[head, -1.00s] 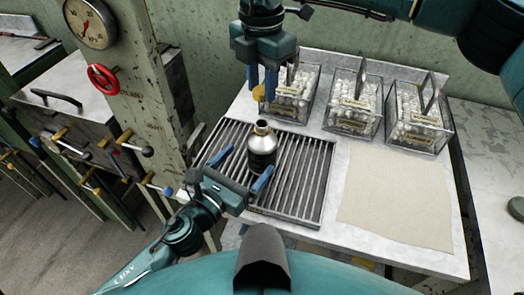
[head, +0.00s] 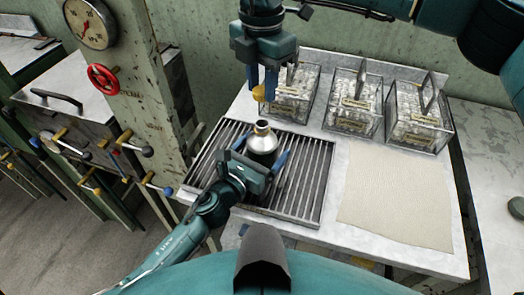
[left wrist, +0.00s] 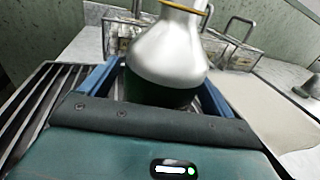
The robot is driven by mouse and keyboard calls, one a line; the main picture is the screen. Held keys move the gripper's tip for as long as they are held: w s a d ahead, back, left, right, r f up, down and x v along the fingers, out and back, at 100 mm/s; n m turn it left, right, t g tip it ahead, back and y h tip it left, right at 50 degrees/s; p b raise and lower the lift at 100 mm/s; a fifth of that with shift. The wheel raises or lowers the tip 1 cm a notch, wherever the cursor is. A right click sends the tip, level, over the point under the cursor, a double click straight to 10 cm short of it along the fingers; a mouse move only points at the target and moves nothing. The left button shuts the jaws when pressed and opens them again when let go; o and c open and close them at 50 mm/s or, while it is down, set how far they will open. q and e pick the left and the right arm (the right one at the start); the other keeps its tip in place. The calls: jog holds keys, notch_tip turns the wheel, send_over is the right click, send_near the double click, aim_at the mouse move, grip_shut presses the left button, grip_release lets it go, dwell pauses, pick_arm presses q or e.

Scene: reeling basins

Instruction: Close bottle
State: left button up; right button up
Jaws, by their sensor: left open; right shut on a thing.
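The bottle (head: 263,141) stands upright on the slatted drain rack, with a silver shoulder, a dark body and a yellow ring at its neck. It fills the middle of the left wrist view (left wrist: 170,55). My left gripper (head: 268,158) is open, with its blue fingers on either side of the bottle's body; I cannot tell whether they touch it. My right gripper (head: 262,88) points down above and behind the bottle. It is shut on a small yellow cap (head: 259,93), held apart from the bottle's mouth.
The drain rack (head: 310,180) lies on a pale table. Several clear boxes of white cocoons stand along the back, such as the left one (head: 297,110). A beige cloth (head: 395,195) lies to the right. A post with a red handwheel (head: 103,77) stands at left.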

pick_arm(q)
jog(key=shift+c, duration=0.3)
jog(key=c, duration=1.4)
pick_arm(e)
jog(key=shift+f, duration=2.5)
jog(key=shift+f, duration=0.9)
jog(key=shift+f, duration=0.5)
